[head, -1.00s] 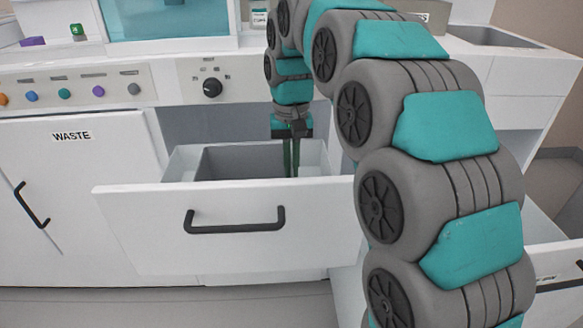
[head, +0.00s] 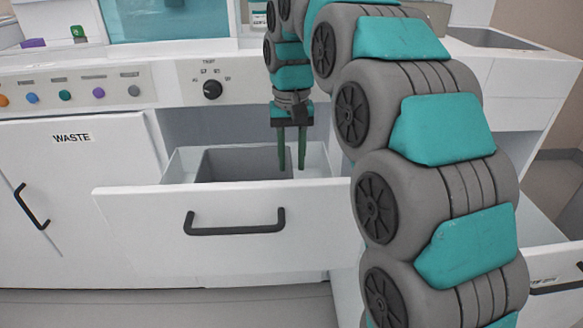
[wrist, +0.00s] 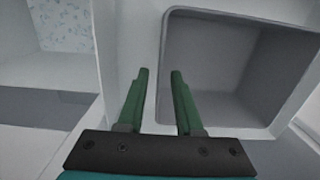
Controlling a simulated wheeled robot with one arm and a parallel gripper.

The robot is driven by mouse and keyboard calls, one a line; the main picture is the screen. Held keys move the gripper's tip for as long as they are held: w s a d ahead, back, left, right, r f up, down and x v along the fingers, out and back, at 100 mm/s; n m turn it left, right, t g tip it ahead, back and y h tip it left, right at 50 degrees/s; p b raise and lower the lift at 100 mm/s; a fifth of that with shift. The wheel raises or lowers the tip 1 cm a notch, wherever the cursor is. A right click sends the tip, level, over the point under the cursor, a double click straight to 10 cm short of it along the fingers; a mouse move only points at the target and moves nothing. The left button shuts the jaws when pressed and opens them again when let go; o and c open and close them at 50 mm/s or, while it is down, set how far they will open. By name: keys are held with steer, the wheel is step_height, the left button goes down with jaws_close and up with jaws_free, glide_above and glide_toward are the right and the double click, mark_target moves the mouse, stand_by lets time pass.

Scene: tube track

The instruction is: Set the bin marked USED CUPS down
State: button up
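A grey open-topped bin (head: 240,163) stands upright inside a pulled-out white drawer (head: 150,225). No USED CUPS marking can be read on it in either view. My gripper (head: 291,168) is open at the bin's right wall in the head view. In the wrist view, my gripper (wrist: 160,71) shows its two green fingers apart, with the wall of the bin (wrist: 235,60) between them in line. One finger is on the bin's inner side and the other on its outer side. The bin looks empty. The drawer front hides its lower part.
A white door marked WASTE (head: 60,185) is shut at the left. A panel with several coloured buttons and a dial (head: 212,89) runs above the drawer. Another drawer (head: 555,270) stands open at the lower right. A sink (head: 490,38) is at the upper right.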

step_height(320, 180, up, 9)
steer(key=p, duration=0.4)
steer(key=shift+w, duration=0.25)
steer(key=shift+c, duration=0.2)
stand_by(0.9)
